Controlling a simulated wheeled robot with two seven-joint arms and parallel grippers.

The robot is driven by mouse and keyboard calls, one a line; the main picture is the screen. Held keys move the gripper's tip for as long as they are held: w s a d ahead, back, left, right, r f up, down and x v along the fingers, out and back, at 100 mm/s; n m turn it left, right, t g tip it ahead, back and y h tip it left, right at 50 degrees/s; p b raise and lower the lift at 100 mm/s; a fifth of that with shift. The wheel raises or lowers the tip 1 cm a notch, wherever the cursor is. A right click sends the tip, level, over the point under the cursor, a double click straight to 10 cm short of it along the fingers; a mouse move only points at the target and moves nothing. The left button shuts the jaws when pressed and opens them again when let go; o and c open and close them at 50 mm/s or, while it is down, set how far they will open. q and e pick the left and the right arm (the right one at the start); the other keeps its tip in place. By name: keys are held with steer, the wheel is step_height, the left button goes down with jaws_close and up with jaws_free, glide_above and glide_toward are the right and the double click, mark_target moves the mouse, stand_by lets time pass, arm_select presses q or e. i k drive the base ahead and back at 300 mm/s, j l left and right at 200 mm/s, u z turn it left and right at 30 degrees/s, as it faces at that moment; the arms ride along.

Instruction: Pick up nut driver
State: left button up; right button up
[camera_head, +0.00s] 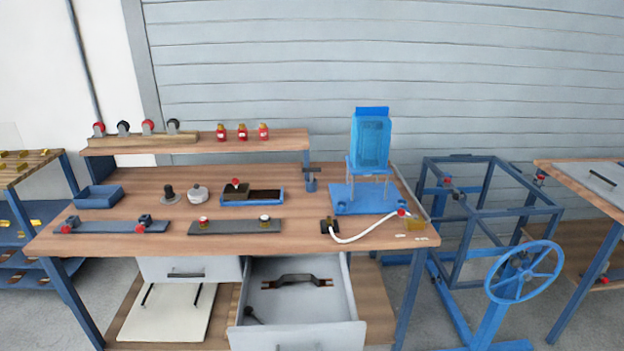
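I cannot tell for certain which item is the nut driver. An open grey drawer (335,335) under the workbench holds a dark bracket-shaped item with brownish ends (293,281). A small dark item with a rounded head and thin stem (252,315) lies near the drawer's front left corner. On the bench, a dark T-shaped tool (311,170) stands in a small blue holder (311,186). Neither of my grippers is in view.
The wooden workbench (290,225) carries a blue tray (98,196), a blue machine (371,140) and a white hose (365,236). Its back shelf (285,143) holds several small red items. A blue frame with a handwheel (524,271) stands at right. The open drawer juts forward.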

mark_target(311, 170)
steer(key=i+l, duration=0.4)
steer(key=l, duration=0.25)
steer(key=i+l+u, duration=0.1)
steer(key=i+l, duration=0.1)
steer(key=l, duration=0.1)
